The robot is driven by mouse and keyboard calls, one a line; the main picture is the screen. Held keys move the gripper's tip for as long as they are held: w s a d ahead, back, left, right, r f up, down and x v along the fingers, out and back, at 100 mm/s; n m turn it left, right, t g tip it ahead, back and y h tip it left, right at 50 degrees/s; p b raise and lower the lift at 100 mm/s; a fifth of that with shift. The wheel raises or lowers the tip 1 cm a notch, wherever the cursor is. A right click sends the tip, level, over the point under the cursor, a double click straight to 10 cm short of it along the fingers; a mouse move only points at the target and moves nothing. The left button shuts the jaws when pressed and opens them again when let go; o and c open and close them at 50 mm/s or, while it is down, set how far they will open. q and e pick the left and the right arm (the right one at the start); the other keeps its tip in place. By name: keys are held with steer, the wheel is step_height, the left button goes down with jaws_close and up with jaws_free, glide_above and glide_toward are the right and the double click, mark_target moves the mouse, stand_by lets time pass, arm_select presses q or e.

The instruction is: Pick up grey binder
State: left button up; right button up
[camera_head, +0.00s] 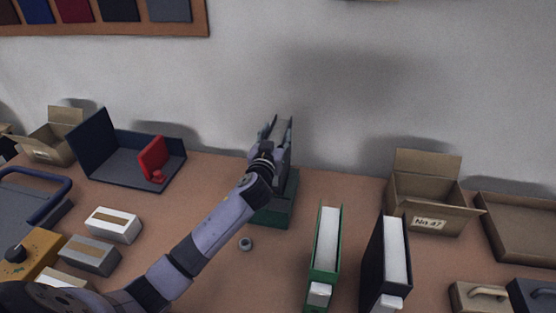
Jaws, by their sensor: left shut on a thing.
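The grey binder (284,128) stands upright near the wall, at the middle of the table. My left gripper (275,134) is shut on it, and the fingers and wrist cover most of its front. A dark green box-like holder (273,215) stands below the binder; I cannot tell whether the binder touches it. My right gripper is not in view.
A green binder (324,245) and a black binder (372,262) stand at the front right. Open cardboard boxes (428,190) are at the right. A dark blue open box (110,165) with a red thing (153,158) is at the left.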

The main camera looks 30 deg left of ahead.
arm_select(q)
jaws_close()
steer(key=shift+r, duration=0.2)
stand_by(0.4)
